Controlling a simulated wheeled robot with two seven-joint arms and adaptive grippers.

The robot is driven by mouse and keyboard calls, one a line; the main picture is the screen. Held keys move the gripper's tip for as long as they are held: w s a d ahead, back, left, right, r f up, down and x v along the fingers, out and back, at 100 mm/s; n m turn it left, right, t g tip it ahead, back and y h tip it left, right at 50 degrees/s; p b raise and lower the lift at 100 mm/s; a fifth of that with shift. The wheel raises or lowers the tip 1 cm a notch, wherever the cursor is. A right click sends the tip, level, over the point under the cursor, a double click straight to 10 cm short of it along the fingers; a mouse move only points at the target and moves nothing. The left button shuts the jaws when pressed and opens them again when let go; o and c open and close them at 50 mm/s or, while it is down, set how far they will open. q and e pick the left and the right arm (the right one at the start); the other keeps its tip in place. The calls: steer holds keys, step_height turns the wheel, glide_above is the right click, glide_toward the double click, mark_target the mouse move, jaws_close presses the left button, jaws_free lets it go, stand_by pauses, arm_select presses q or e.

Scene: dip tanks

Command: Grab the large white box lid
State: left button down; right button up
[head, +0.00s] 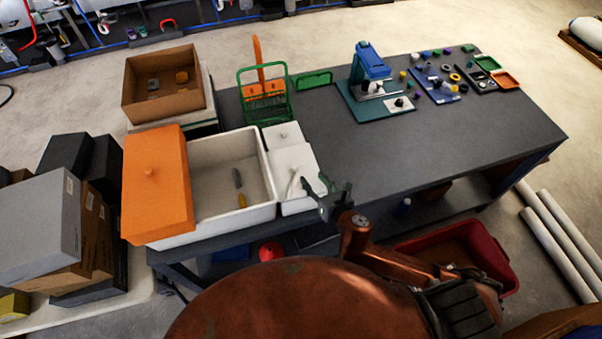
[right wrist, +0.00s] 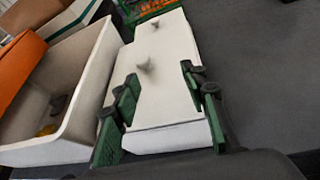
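A white lid with a small knob (right wrist: 160,95) lies over the narrow white box to the right of the big white tank; it also shows in the head view (head: 291,166). A second white knobbed piece (head: 283,135) sits just behind it. My right gripper (right wrist: 160,78) is open, its green fingers spread on either side of the near knob; contact cannot be told. In the head view the right gripper (head: 318,188) is at the lid's right front. An orange knobbed lid (head: 157,185) covers the left part of the large white tank (head: 232,212). My left gripper is not in view.
A brown open box (head: 163,84) stands behind the tank. A green rack (head: 263,95) is behind the white lids. A blue device (head: 370,66) and small parts stand on the grey table (head: 440,150). A red bin (head: 490,255) is below the front edge.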

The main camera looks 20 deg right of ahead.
mark_target(302, 172)
steer(key=n, duration=0.1)
steer(key=a+n, duration=0.1)
steer(key=shift+w+a+r+n+y, duration=0.1)
steer(key=shift+w+r+n+y, duration=0.05)
steer(key=shift+w+n+y, duration=0.2)
steer(key=x, duration=0.7)
steer(key=shift+w+f, duration=0.2)
steer(key=shift+f, duration=0.05)
jaws_close()
steer(key=shift+r, duration=0.1)
